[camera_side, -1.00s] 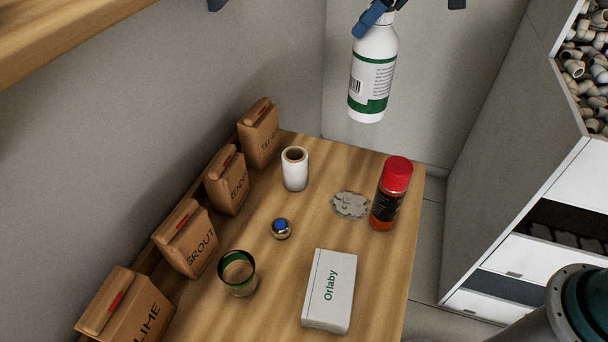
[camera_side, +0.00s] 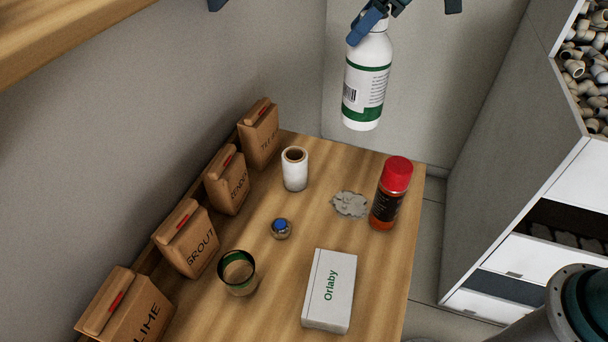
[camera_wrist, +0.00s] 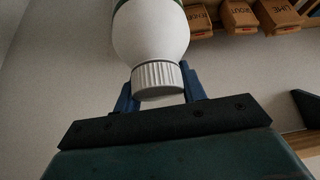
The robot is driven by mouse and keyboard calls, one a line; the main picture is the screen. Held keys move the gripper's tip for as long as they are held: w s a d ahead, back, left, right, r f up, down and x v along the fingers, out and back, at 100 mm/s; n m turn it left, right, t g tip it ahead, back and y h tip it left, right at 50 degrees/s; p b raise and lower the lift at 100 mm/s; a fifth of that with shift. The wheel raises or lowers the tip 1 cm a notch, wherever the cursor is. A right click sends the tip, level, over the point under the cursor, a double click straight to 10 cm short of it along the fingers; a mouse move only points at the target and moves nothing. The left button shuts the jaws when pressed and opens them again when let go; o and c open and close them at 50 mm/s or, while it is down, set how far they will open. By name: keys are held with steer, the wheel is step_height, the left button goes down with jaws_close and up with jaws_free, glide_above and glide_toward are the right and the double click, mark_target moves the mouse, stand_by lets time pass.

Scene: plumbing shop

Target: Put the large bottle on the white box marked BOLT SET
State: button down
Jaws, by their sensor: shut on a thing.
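A large white bottle (camera_side: 366,84) with a green-edged label hangs upright in the air above the far end of the bench. My gripper (camera_side: 370,20) is shut on it near its top. In the wrist view, the bottle's ribbed white cap (camera_wrist: 158,80) sits between my two blue fingers. A white box (camera_side: 330,290) lies flat near the front of the bench, below and left of the bottle. Its visible face reads "Orlaby"; I see no BOLT SET lettering on it.
The wooden bench (camera_side: 290,250) also bears a red-capped bottle (camera_side: 391,195), a grey flat piece (camera_side: 350,204), a white roll (camera_side: 295,169), a blue-topped metal knob (camera_side: 281,228) and a green-rimmed glass (camera_side: 238,271). Brown bags (camera_side: 187,238) line the wall. A shelf (camera_side: 60,35) overhangs upper left.

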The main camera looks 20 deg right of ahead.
steer(key=s+a+f+n+g, duration=0.4)
steer(key=s+a+n, duration=0.3)
steer(key=s, duration=0.6)
steer(key=s+a+f+n+g, duration=0.4)
steer(key=s+a+n, duration=0.4)
steer(key=s+a, duration=0.3)
steer(key=shift+s+a+f, duration=0.2)
steer(key=shift+s+f, duration=0.25)
steer(key=shift+s, duration=0.45)
steer(key=shift+f, duration=0.1)
steer(key=shift+f, duration=2)
steer(key=c, duration=0.8)
jaws_free()
steer(key=shift+f, duration=0.15)
